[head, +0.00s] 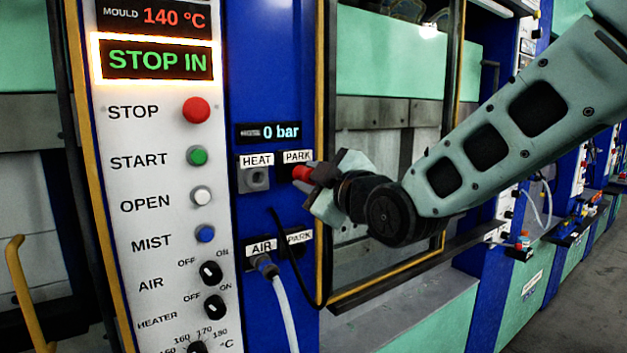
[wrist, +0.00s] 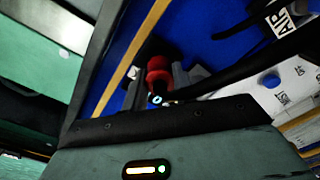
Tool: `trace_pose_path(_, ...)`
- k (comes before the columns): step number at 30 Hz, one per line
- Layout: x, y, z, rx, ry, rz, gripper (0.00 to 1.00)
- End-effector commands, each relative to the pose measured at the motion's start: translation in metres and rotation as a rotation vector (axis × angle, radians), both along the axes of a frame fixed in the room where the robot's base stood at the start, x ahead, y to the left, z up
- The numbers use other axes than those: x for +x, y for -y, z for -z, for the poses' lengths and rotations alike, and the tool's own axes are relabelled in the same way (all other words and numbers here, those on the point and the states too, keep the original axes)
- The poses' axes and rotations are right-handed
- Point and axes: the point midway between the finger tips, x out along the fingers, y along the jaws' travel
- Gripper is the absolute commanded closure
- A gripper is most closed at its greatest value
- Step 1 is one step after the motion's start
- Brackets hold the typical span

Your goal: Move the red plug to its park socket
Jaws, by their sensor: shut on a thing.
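The red plug (head: 302,172) is at the upper PARK socket (head: 284,168), to the right of the HEAT socket. I cannot tell whether it is fully seated or just in front of it. My gripper (head: 318,182) is shut on the plug from the right. The wrist view shows the red plug (wrist: 158,74) between the grey fingers, with its dark cable end towards the camera. The HEAT socket (head: 256,179) shows a grey face with no plug in it. The PARK socket's opening is hidden by the plug and gripper.
Below, a hose connector (head: 265,266) with a white hose sits in the AIR socket, beside a lower PARK socket (head: 299,240). A black cable (head: 290,284) hangs there. The button panel (head: 150,200) is left; its display reads STOP IN. A yellow-edged door frame (head: 326,100) stands right.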

Motion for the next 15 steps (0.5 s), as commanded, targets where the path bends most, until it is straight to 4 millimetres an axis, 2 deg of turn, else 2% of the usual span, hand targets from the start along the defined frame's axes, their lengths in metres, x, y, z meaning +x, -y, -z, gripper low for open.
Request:
trace_pose_path(5, 0.0033, -0.0023, 0.0002, 0.0, 0.0, 0.0, 0.96)
trace_pose_path(6, 0.0034, -0.0023, -0.0001, 0.0, 0.0, 0.0, 0.67)
trace_pose_path(8, 0.0032, -0.0022, -0.0001, 0.0, 0.0, 0.0, 0.5)
trace_pose_path(9, 0.0032, -0.0022, -0.0001, 0.0, 0.0, 0.0, 0.47)
trace_pose_path(15, 0.0031, -0.0021, 0.0003, -0.001, -0.001, 0.0, 0.47)
